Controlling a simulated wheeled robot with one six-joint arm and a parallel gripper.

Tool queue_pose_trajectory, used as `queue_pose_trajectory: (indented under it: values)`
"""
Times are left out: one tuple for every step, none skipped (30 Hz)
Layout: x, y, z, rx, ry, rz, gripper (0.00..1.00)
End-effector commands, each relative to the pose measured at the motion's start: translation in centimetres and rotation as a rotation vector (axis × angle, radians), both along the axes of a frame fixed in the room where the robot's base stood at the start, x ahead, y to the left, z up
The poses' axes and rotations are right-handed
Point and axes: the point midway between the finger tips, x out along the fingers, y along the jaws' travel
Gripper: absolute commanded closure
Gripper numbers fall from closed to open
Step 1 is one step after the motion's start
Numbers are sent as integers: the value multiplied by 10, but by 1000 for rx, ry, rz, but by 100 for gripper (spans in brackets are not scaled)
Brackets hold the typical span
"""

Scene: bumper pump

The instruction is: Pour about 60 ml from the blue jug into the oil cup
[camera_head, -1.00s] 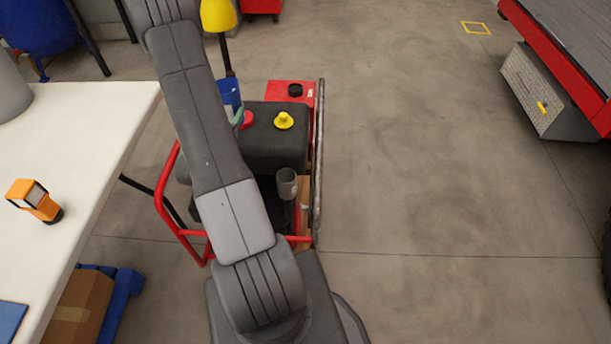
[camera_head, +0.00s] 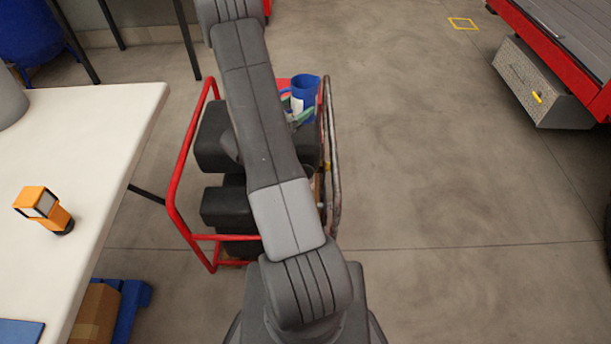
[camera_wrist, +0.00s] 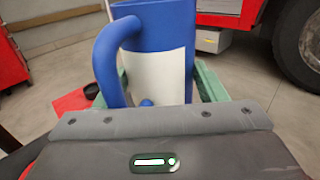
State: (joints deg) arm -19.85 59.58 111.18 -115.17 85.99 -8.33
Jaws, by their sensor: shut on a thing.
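The blue jug (camera_head: 306,88) has a white label and a handle. It is held above the far right part of the red-framed pump cart. In the wrist view the jug (camera_wrist: 158,55) stands about upright, handle at left, between green finger pads. My gripper (camera_head: 298,112) is shut on it; the gripper also shows in the wrist view (camera_wrist: 160,88). The jug's contents are not visible.
The cart's red tube frame (camera_head: 178,195) and grey side rail (camera_head: 334,150) flank its dark machine body (camera_head: 211,140). A white table (camera_head: 75,145) with an orange device (camera_head: 42,208) is at left. Open floor lies right, before a red vehicle (camera_head: 560,55).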

Motion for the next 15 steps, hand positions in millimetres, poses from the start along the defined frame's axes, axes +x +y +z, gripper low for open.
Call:
queue_pose_trajectory:
  values:
    - [-1,7,-7,1,-2,-24,65]
    - [-2,9,-10,0,-3,-44,65]
    - [-4,12,-13,0,-3,-69,65]
    - [-6,14,-15,0,-3,-89,65]
    - [-7,17,-18,1,-3,-107,65]
    - [-10,21,-22,-1,-2,-132,65]
    - [-12,24,-25,0,-1,-151,65]
    - [-14,26,-28,1,-2,-171,65]
    - [-18,30,-32,-1,-2,-197,65]
    - [-21,33,-35,-2,-1,-217,65]
    - [-23,36,-38,0,-1,-235,65]
    - [-27,40,-42,0,-1,-258,65]
    - [-30,43,-45,-1,-2,-276,65]
    - [-33,46,-48,-1,-2,-292,65]
    - [-37,49,-52,-1,0,-311,65]
